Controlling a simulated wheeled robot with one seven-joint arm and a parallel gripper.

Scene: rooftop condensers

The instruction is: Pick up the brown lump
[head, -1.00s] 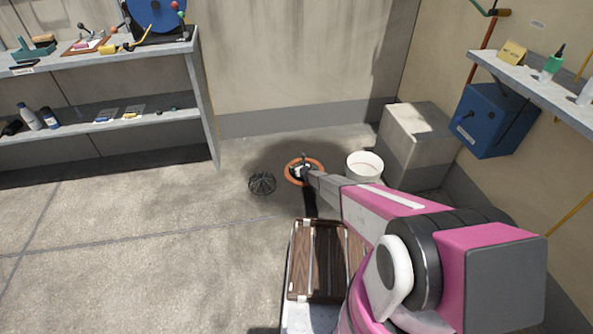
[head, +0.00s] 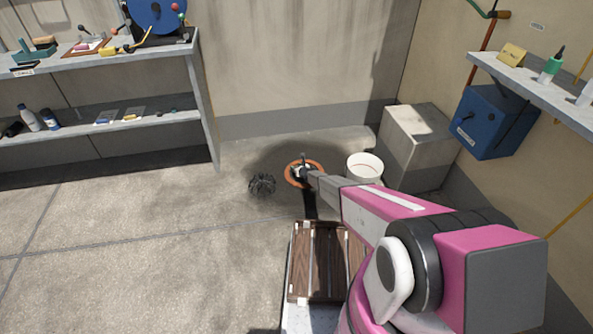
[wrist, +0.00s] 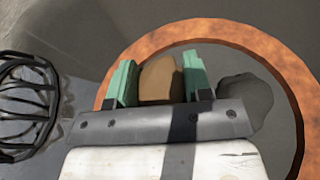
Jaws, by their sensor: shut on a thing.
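The brown lump (wrist: 160,80) sits between the two green fingers of my gripper (wrist: 160,82) in the wrist view, with a finger against each side. My gripper is shut on it. The lump is inside an orange-brown ring (wrist: 225,32), over its grey inside. In the head view my gripper (head: 304,168) is over the same ring (head: 292,181), and my arm hides part of it. I cannot make out the lump in the head view. I cannot tell whether the lump still touches the surface below.
A dark grey lump (wrist: 246,102) lies inside the ring, right of my gripper. A black wire cage (head: 262,184) stands on the floor left of the ring. A white bucket (head: 364,164) and a grey block (head: 418,140) stand to the right. The floor at left is clear.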

